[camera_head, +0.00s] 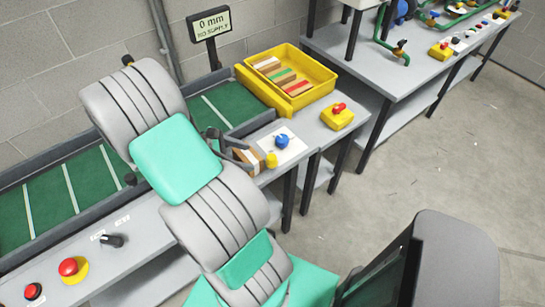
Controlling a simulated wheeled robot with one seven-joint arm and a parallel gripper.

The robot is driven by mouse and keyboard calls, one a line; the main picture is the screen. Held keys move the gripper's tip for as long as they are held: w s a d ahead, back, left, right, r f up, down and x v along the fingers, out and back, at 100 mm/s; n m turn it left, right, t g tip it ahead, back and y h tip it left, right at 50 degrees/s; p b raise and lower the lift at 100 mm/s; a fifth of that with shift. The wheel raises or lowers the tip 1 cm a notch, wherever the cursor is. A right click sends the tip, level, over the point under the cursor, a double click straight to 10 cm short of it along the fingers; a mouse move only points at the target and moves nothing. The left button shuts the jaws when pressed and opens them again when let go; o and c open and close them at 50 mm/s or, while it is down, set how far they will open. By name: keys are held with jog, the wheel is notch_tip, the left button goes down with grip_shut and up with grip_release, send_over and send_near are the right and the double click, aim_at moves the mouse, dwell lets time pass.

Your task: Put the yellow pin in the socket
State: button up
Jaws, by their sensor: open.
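A small yellow piece (271,160), which looks like the yellow pin, is at the near left edge of a white plate (294,151) on the grey bench. A brown block (246,160) with a pale stripe is just left of it. My gripper (239,147) is open, with its dark fingers above or beside the brown block, left of the yellow piece. Part of the gripper is hidden behind my arm. I cannot make out the socket.
A blue knob (282,141) stands on the white plate. A yellow tray (322,75) with coloured blocks and a yellow box with a red knob (337,117) are farther back. The green conveyor (231,101) runs along the wall. Red buttons (69,267) are at lower left.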

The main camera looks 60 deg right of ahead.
aim_at(268, 157)
jog(key=s, duration=0.1)
jog(key=d+g, duration=0.1)
jog(key=s+d, duration=0.1)
jog(key=shift+s+f+n, duration=0.25)
jog(key=shift+s+n, duration=0.1)
jog(key=shift+n, duration=0.05)
jog(key=x, duration=0.3)
jog(key=p+x, duration=0.1)
jog(key=x, duration=0.3)
jog(key=shift+w+d, duration=0.2)
jog(key=shift+c, duration=0.6)
grip_shut()
